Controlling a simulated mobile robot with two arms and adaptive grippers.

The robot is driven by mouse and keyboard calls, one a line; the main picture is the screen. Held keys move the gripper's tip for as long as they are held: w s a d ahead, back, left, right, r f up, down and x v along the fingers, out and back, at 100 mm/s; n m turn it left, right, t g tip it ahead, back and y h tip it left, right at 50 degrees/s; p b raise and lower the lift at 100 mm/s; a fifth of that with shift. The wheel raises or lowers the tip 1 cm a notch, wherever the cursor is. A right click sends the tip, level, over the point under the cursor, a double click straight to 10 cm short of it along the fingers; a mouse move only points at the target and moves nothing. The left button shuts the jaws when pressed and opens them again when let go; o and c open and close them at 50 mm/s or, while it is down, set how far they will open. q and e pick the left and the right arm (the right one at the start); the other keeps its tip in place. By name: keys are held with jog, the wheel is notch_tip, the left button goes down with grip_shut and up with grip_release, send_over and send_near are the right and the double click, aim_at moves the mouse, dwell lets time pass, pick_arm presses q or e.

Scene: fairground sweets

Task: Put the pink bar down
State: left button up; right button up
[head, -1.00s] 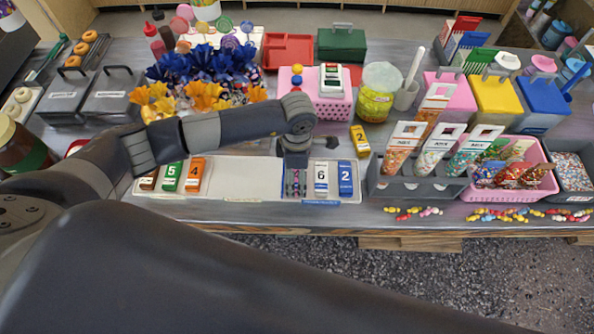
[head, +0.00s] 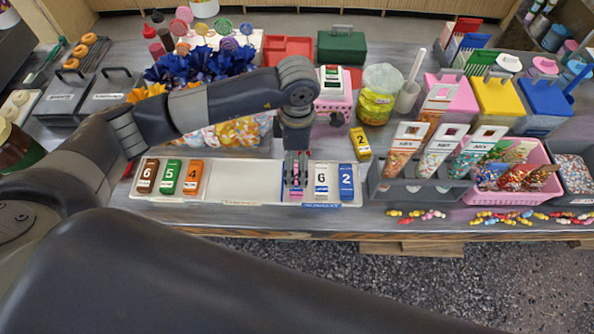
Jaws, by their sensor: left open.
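My left gripper (head: 296,170) points straight down over the right part of a shallow white tray (head: 235,190). It is open, with its fingers around or just above the pink bar (head: 294,193), which is mostly hidden by them. The bar appears to rest in the tray, left of a white bar marked 6 (head: 321,180) and a blue bar marked 2 (head: 346,181). In the tray's left part lie brown (head: 147,177), green (head: 170,177) and orange (head: 193,177) bars. The tray's middle is empty. My right gripper is not in view.
A yellow bar (head: 360,143) lies behind the tray. Loose sweets (head: 415,215) lie near the front edge.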

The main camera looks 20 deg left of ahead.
pick_arm(q)
jog(key=shift+r+b, duration=0.3)
jog(key=shift+r, duration=1.85)
jog(key=shift+s+f, duration=0.1)
